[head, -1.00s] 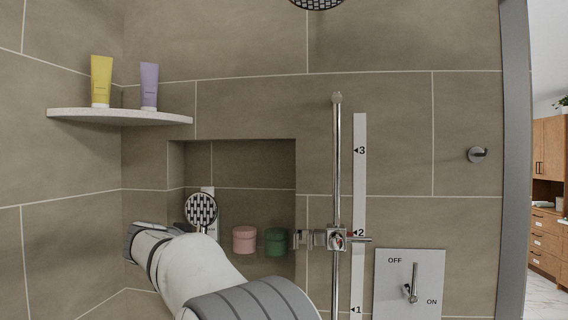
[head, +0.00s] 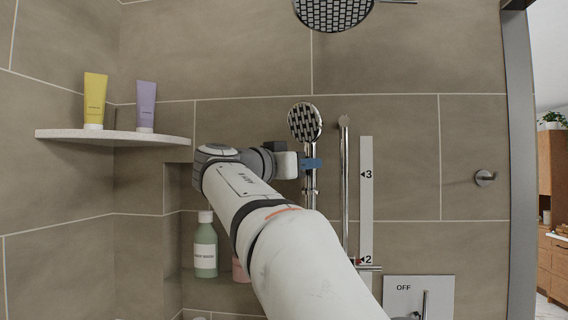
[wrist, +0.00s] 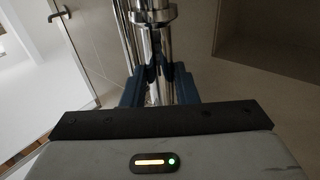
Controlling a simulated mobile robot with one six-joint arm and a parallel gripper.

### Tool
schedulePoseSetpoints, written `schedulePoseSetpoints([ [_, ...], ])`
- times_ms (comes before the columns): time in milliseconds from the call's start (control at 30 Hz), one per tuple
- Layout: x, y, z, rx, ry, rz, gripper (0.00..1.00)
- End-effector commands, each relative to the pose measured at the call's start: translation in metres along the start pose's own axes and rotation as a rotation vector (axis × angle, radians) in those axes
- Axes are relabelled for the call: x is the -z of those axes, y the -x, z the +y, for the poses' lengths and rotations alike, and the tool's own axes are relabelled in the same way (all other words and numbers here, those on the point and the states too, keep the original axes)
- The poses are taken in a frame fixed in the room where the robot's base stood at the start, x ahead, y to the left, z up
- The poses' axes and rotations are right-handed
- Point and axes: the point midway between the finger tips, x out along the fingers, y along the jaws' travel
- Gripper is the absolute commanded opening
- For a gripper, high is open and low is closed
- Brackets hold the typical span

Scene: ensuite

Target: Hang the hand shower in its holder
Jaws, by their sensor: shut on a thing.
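The chrome hand shower (head: 305,123) is upright in the head view, its round dark-dotted face towards the camera. My gripper (head: 311,165) is shut on its handle below the head, left of the vertical chrome rail (head: 345,190). In the wrist view, the blue fingers of my gripper (wrist: 159,88) stand on both sides of a chrome handle (wrist: 150,12). The holder (head: 368,267) is on the rail by mark 2, below and right of my gripper. Only its right part shows; my arm hides its cup. The handle's lower end is also hidden.
A green bottle (head: 205,246) and a partly hidden pink jar (head: 241,268) stand in the wall niche. A corner shelf (head: 112,137) with two tubes is at left. The overhead shower (head: 333,12) is above; a valve plate (head: 419,294) is at lower right.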

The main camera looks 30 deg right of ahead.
Motion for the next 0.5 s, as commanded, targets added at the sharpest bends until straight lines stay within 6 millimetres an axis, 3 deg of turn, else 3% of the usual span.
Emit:
schedulePoseSetpoints([
  [500, -0.0032, 0.0001, 0.0016, 0.001, -0.004, 0.004, 0.00],
])
